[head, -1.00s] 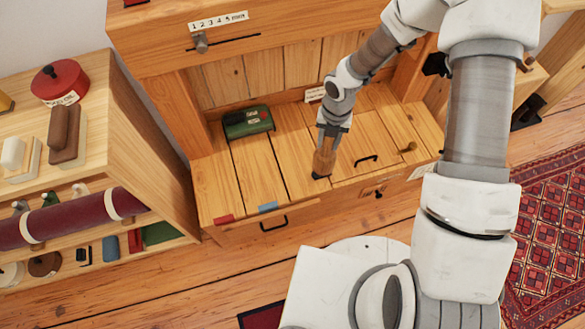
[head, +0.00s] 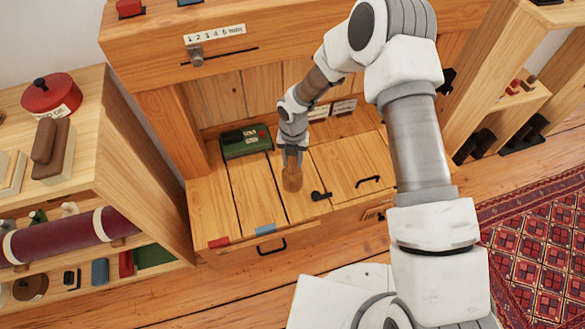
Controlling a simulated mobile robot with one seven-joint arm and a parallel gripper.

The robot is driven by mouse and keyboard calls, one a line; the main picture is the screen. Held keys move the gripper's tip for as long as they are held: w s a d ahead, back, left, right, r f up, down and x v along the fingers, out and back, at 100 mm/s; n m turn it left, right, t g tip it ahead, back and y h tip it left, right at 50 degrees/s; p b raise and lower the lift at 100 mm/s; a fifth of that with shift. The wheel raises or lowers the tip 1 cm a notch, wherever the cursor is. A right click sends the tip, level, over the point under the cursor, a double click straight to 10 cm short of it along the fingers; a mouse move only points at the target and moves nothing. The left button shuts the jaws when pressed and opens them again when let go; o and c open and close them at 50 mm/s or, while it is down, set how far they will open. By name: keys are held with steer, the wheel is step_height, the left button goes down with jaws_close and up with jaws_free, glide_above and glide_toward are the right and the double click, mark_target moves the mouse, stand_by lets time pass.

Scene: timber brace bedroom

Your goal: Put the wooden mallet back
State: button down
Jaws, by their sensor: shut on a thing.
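My gripper (head: 291,152) points down over the wooden bench top and is shut on the wooden mallet. The mallet (head: 292,180) shows as a small brown wooden piece below the fingers, near the middle of the bench. Its upper part is hidden by the gripper. I cannot tell whether its lower end touches the bench planks (head: 243,196).
A black latch-like piece (head: 321,195) lies just right of the mallet. A green box (head: 246,141) stands behind left. Red (head: 219,242) and blue (head: 265,230) tabs mark the front edge. A shelf (head: 125,165) stands left. Planks left of the mallet are clear.

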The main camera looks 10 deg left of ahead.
mark_target(293, 168)
steer(key=shift+f+b, duration=0.6)
steer(key=shift+f, duration=1.35)
steer(key=c, duration=0.5)
jaws_free()
step_height(293, 168, up, 12)
steer(key=p, duration=0.4)
steer(key=shift+d, duration=0.1)
